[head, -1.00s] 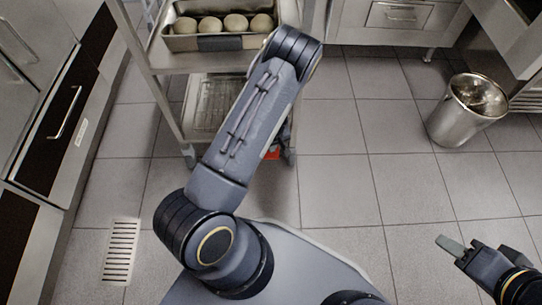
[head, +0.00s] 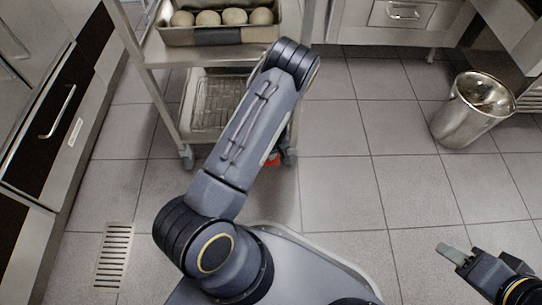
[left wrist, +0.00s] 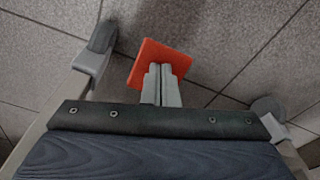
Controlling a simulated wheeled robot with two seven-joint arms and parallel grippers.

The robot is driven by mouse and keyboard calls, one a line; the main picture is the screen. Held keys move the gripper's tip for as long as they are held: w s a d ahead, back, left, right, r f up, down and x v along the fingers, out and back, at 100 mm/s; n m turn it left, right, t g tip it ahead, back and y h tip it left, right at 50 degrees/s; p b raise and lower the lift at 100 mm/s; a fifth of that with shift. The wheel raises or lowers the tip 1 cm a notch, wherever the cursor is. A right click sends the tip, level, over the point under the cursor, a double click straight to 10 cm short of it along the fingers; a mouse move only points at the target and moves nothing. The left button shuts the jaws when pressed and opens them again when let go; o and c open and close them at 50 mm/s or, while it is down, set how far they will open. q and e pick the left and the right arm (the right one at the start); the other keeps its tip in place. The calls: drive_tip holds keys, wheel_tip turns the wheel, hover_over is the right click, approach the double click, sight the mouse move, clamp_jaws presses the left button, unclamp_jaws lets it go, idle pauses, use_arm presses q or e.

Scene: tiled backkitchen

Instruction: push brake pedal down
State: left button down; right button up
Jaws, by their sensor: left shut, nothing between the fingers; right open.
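The red brake pedal (left wrist: 160,58) is a small flat plate low at the trolley's near side. In the head view only a bit of the red pedal (head: 272,160) shows beside my left arm. My left gripper (left wrist: 162,72) is shut and empty. Its fingertips overlap the pedal's near part in the left wrist view; I cannot tell whether they touch it. In the head view my left gripper is hidden behind its own arm. My right gripper (head: 454,253) is open and empty over the floor at the lower right.
The metal trolley (head: 150,54) holds a tray of dough balls (head: 203,37) above and a wire rack (head: 212,105) below. Its casters (head: 187,156) flank the pedal. A steel bin (head: 470,110) stands at the right. Cabinets line the left. The tiled floor between is clear.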

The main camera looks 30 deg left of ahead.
use_arm(q)
drive_tip(key=shift+f, duration=0.1)
drive_tip(key=shift+d+p, duration=0.1)
drive_tip(key=shift+p, duration=0.2)
drive_tip(key=shift+s+d+r+p, duration=0.25)
drive_tip(key=shift+s+d, duration=0.25)
drive_tip(key=shift+d, duration=0.05)
drive_tip(key=shift+s+d+r+p, duration=0.25)
drive_tip(key=shift+s+d, duration=0.2)
drive_tip(key=shift+d, duration=0.1)
drive_tip(key=shift+r, duration=0.1)
wheel_tip(320, 180, up, 8)
drive_tip(key=p, duration=0.4)
drive_tip(key=shift+s+d+f, duration=0.2)
drive_tip(key=shift+s+d, duration=0.05)
drive_tip(key=shift+d, duration=0.05)
